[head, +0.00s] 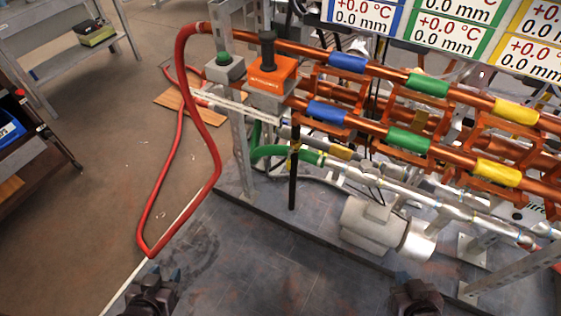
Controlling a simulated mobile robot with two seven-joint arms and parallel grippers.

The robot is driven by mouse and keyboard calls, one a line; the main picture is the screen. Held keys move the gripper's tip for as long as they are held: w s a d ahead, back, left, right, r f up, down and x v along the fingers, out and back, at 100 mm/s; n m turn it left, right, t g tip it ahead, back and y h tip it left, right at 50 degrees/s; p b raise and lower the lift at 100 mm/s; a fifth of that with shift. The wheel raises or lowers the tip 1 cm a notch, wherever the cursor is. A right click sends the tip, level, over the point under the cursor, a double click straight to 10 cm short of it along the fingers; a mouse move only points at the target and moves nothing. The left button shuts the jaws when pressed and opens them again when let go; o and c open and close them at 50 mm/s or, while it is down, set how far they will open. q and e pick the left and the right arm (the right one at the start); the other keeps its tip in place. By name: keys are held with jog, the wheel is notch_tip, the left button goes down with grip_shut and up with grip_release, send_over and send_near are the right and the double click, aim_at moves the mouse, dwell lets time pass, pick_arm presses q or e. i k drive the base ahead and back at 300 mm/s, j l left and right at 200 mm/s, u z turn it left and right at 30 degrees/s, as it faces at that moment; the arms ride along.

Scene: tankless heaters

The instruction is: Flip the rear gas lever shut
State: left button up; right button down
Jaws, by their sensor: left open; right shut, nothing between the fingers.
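A long black lever (293,180) with a yellow band near its upper part stands about upright by the left end of the lower pipes. I cannot tell for sure that it is the rear gas lever. A short yellow fitting (342,152) shows on a pipe to its right, partly hidden behind the copper pipes. My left gripper (160,277) is open at the bottom left, well apart from the lever. My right gripper (417,288) is shut and empty at the bottom right, also away from the rig.
Copper pipes with blue, green and yellow bands cross the rig. An orange box (272,75) with a black knob and a grey box with a green button (224,65) sit at its left end. A red hose (205,130) loops to the floor. A grey motor (368,226) stands low.

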aim_at(290, 150)
jog(key=i+j, duration=0.15)
jog(key=j, duration=0.25)
jog(key=i+j+u, duration=0.1)
jog(key=j, duration=0.35)
jog(key=i+j, duration=0.2)
jog(key=j, duration=0.2)
jog(key=i+j+u, duration=0.1)
jog(key=j, duration=0.3)
jog(key=i, duration=0.1)
